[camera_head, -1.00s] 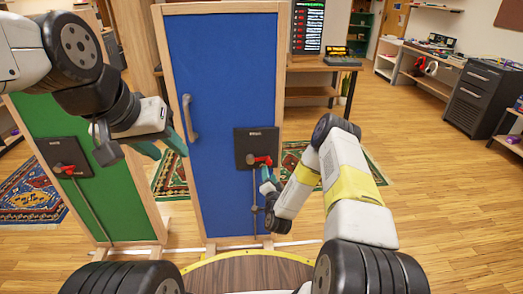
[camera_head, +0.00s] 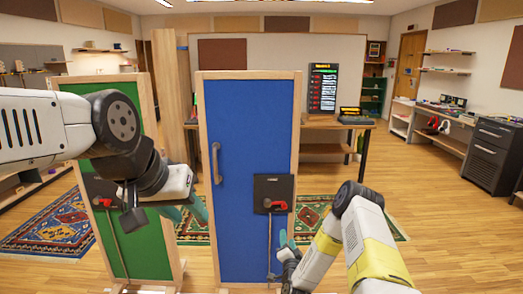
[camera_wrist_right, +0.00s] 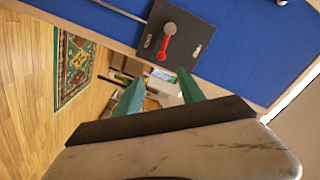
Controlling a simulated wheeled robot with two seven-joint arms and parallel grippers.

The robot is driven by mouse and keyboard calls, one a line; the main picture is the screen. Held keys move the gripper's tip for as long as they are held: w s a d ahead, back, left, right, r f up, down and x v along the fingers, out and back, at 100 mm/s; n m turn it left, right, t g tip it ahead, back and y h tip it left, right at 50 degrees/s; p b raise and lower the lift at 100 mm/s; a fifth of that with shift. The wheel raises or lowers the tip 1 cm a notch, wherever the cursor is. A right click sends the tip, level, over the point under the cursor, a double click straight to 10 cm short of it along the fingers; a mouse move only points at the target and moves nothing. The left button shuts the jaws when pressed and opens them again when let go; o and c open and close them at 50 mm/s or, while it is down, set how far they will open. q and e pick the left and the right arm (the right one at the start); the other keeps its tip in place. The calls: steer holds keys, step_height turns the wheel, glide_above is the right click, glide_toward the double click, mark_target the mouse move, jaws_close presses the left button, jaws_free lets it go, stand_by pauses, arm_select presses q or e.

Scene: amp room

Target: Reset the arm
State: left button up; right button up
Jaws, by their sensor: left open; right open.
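My left gripper (camera_head: 187,212) is open and empty, with teal fingers in front of the gap between the green and blue panels. My right gripper (camera_head: 285,240) is open and empty, low in front of the blue panel (camera_head: 235,120). Its two teal fingers (camera_wrist_right: 160,92) show apart in the right wrist view. A black plate (camera_head: 273,188) with a red lever (camera_head: 277,205) sits on the blue panel, just above the right gripper in the head view. The red lever (camera_wrist_right: 167,47) also shows beyond the fingers in the wrist view, apart from them.
A green panel (camera_head: 125,225) with its own red lever (camera_head: 103,202) stands left, behind my left arm. A desk (camera_head: 330,123) with a screen (camera_head: 322,88) is behind the blue panel. A dark cabinet (camera_head: 496,155) stands far right. The wooden floor (camera_head: 450,230) at right is clear.

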steer(key=w+r+n+g+y, duration=0.35)
steer(key=r+n, duration=0.25)
steer(key=r, duration=1.4)
steer(key=s+r+n+g, duration=0.2)
steer(key=s+r, duration=0.3)
steer(key=r, duration=0.4)
steer(key=s+d+r+n+g+h, duration=0.1)
steer(key=s+r+g, duration=0.1)
steer(key=s+r, duration=0.45)
steer(key=s+d+r+n+g+h, duration=0.1)
steer(key=s+d+r, duration=0.15)
steer(key=s, duration=0.75)
steer(key=s+r+n+g, duration=0.1)
steer(key=s+g, duration=0.2)
steer(key=s, duration=1.6)
steer(key=shift+s+d+r+y, duration=0.15)
steer(key=shift+s+r+y, duration=0.05)
steer(key=shift+r+y, duration=0.15)
